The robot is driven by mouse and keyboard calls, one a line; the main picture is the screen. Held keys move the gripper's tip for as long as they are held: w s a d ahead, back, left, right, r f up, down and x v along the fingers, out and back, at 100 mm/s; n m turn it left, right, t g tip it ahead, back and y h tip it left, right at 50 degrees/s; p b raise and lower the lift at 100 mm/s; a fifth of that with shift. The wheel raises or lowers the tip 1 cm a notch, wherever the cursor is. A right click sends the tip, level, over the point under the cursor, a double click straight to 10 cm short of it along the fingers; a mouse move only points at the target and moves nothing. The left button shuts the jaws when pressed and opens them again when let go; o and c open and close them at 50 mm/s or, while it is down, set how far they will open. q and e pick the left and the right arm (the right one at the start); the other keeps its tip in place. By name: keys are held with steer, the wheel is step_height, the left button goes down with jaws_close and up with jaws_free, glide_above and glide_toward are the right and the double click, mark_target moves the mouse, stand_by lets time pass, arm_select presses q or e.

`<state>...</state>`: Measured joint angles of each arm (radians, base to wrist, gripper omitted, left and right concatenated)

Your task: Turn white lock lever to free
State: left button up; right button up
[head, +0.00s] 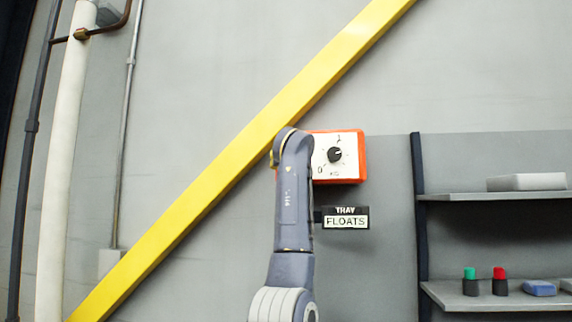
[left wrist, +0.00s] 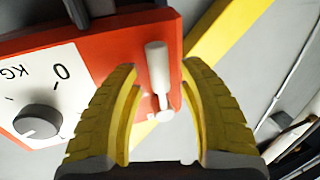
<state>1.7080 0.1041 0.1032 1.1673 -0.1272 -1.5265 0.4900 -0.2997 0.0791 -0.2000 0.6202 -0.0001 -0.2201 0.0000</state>
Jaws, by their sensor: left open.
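The white lock lever (left wrist: 158,68) is a short white rod with a rounded foot, at the edge of the orange-red box (left wrist: 105,50). My left gripper (left wrist: 160,66) is open, with one yellow finger on each side of the lever. I see no clear contact between fingers and lever. In the head view the box (head: 362,160) is on the wall, and my arm covers its left side. The lever is hidden there, and only a sliver of yellow finger shows beside the arm. My right gripper is in neither view.
The box has a white dial face (head: 348,145) with a dark knob (head: 335,155). A label sign (head: 345,217) is below it. A yellow diagonal beam (head: 190,204) passes close to the box's left side. Shelves (head: 480,196) with small items stand at right.

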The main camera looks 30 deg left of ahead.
arm_select(q)
steer(key=shift+w+a, duration=0.3)
steer(key=shift+w, duration=0.05)
steer(key=shift+c, duration=0.4)
jaws_close()
steer(key=shift+f, duration=0.1)
